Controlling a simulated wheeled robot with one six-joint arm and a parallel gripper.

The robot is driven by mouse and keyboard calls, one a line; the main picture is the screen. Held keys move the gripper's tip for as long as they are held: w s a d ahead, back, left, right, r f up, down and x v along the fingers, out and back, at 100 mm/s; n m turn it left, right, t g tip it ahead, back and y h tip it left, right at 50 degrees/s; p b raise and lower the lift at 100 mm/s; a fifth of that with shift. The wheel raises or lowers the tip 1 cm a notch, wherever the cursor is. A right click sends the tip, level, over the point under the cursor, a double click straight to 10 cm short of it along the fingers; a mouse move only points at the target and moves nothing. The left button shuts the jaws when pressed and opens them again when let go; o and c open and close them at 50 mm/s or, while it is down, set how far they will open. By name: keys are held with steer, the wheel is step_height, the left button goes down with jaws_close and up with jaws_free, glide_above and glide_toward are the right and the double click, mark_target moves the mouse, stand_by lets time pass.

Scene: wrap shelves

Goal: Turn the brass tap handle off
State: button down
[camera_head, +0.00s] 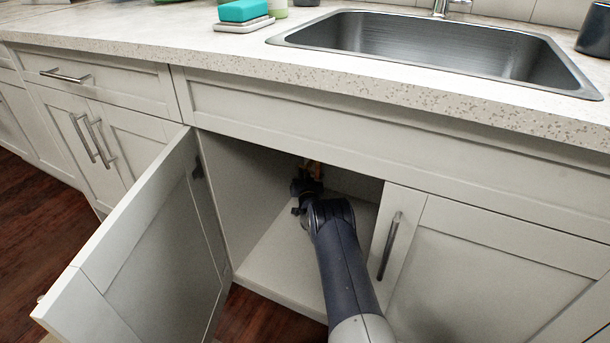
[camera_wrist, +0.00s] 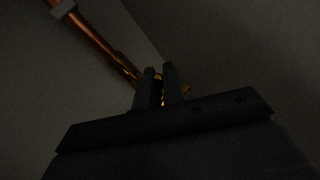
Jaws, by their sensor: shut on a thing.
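The brass tap shows in the wrist view as a dim golden fitting (camera_wrist: 130,74) at the end of a copper pipe (camera_wrist: 90,38). My gripper (camera_wrist: 160,72) has its two dark fingers close together around a small golden part, which appears to be the brass tap handle (camera_wrist: 159,92). Most of the handle is hidden by the fingers. In the head view my arm reaches into the open cabinet under the sink, and a small orange-brown bit of the pipe (camera_head: 314,168) shows just above my gripper (camera_head: 306,180). The handle's angle is too dark to tell.
The left cabinet door (camera_head: 150,245) stands open to the left of my arm. The closed right door (camera_head: 480,270) with its bar handle (camera_head: 389,245) is close on the right. The cabinet floor (camera_head: 275,265) is bare. The sink (camera_head: 430,50) is above in the countertop (camera_head: 150,45).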

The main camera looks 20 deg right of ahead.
steer(key=m, duration=0.1)
steer(key=m+t+h, duration=0.1)
steer(key=m, duration=0.1)
steer(key=shift+w+a+r+m+h, duration=0.1)
steer(key=shift+w+a+m+h, duration=0.1)
steer(key=shift+a+m+h, duration=0.1)
steer(key=shift+w+r+m+t+h, duration=0.15)
steer(key=shift+m+t+h, duration=0.15)
steer(key=shift+m+h, duration=0.45)
steer(key=shift+r+m+t+h, duration=0.15)
steer(key=shift+m+t+h, duration=0.2)
steer(key=shift+m, duration=0.8)
steer(key=c, duration=1.6)
jaws_free()
steer(key=shift+a, duration=0.1)
steer(key=p+v, duration=0.5)
steer(key=v, duration=0.5)
steer(key=shift+s+a+f+p, duration=0.15)
steer(key=shift+s+p, duration=0.15)
steer(key=shift+p, duration=0.05)
